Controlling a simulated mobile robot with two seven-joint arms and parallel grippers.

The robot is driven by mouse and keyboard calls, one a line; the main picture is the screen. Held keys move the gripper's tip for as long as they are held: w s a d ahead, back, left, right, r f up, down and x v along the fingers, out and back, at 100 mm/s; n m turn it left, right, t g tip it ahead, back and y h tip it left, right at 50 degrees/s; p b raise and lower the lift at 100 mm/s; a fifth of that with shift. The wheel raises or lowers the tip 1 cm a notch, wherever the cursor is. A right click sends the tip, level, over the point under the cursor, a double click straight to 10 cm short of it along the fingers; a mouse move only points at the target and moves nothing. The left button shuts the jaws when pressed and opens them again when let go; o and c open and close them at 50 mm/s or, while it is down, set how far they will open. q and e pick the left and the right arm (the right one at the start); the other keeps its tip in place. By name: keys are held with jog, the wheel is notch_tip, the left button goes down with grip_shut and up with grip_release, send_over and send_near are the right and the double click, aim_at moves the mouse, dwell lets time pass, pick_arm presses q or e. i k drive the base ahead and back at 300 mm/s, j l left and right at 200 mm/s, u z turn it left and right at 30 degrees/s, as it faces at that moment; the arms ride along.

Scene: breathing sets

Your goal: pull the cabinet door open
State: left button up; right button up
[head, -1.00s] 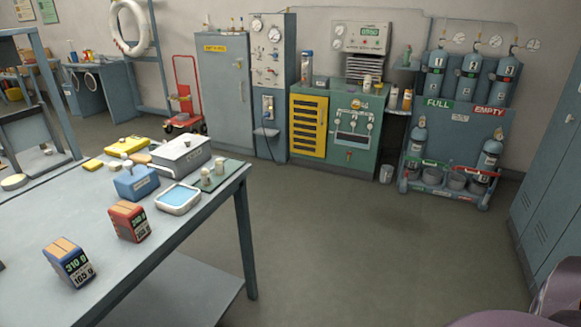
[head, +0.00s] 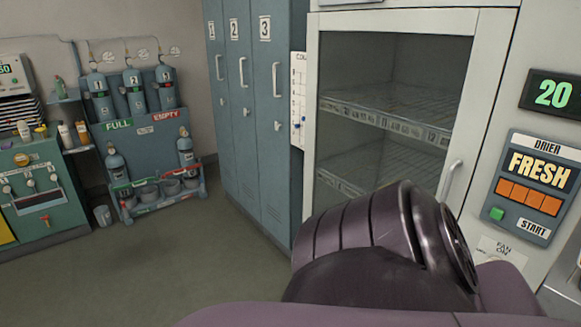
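A pale cabinet with a framed glass door (head: 325,120) stands right of centre in the head view. Wire shelves (head: 390,120) show through the glass and look empty. A vertical light handle (head: 449,181) sits on the right side of the door. The door looks shut. A purple-grey part of my own arm covers the lower part of the door. Neither gripper is in view.
Blue lockers (head: 245,110) numbered 1 to 3 stand left of the cabinet. A drier panel (head: 537,187) and a green display reading 20 (head: 552,93) are on the right. A gas bottle rack (head: 150,140) stands at the back left. Bare floor (head: 185,260) lies in front of it.

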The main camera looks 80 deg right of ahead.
aim_at(493, 29)
jog(key=z, duration=2.85)
